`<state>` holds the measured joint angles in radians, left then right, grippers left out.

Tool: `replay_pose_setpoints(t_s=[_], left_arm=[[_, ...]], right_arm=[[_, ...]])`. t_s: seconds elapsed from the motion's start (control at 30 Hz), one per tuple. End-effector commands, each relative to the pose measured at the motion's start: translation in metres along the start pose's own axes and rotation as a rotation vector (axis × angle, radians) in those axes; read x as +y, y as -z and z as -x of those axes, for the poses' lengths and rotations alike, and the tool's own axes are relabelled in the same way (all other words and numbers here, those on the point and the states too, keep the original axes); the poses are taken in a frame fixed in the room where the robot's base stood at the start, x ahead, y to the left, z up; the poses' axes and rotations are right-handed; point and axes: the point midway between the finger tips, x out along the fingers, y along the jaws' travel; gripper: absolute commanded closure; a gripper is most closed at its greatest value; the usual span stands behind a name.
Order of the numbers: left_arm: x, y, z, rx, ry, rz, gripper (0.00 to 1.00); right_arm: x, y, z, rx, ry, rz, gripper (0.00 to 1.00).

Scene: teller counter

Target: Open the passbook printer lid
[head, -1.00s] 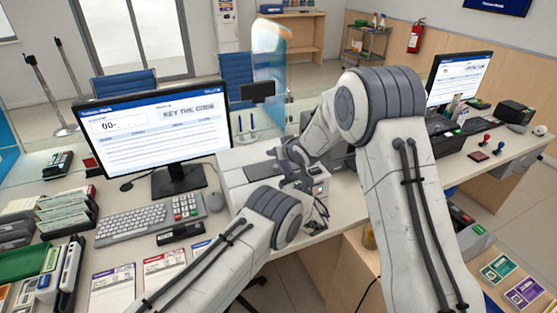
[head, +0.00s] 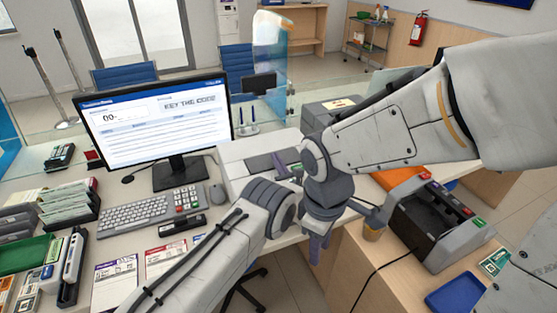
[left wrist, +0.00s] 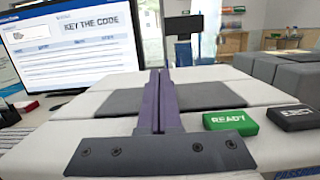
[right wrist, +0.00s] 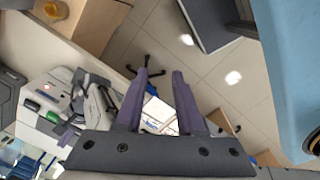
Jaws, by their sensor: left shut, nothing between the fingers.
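The passbook printer (head: 236,152) is a low white and grey machine beside the monitor, with a dark grey panel on its flat top. No raised lid shows. In the left wrist view its top (left wrist: 60,125) fills the middle, with a green READY button (left wrist: 230,122) and a black button (left wrist: 295,117). My left gripper (left wrist: 158,78) is shut and empty over the dark panel; I cannot tell whether it touches. My right gripper (right wrist: 162,76) is open and empty, away from the printer.
The monitor (head: 155,120), keyboard (head: 130,221) and mouse (head: 217,194) stand left of the printer. My right arm crosses the space right of the printer.

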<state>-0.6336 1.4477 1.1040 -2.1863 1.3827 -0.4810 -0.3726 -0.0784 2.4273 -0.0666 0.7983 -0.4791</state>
Motion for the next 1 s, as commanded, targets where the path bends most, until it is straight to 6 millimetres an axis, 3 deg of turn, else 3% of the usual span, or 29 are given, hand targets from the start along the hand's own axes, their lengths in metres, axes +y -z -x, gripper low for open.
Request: replay_pose_setpoints(t_s=[0.1, 0.2, 0.33, 0.5, 1.0], left_arm=[[-0.001, -0.004, -0.002, -0.007, -0.001, 0.006, 1.0], [-0.001, -0.004, -0.002, -0.007, -0.001, 0.006, 1.0], [-0.001, -0.005, -0.002, -0.008, -0.001, 0.006, 1.0], [-0.001, -0.007, -0.003, 0.004, -0.002, 0.007, 1.0], [-0.001, -0.013, -0.008, 0.072, -0.003, 0.006, 1.0]], right_arm=[[-0.047, 0.002, 0.012, 0.048, 0.031, -0.092, 0.62], [-0.076, -0.001, 0.017, 0.07, 0.063, -0.167, 0.62], [-0.099, -0.006, 0.021, 0.082, 0.095, -0.233, 0.62], [-0.106, -0.01, 0.024, 0.084, 0.108, -0.263, 0.62], [-0.105, -0.009, 0.028, 0.085, 0.108, -0.263, 0.62]])
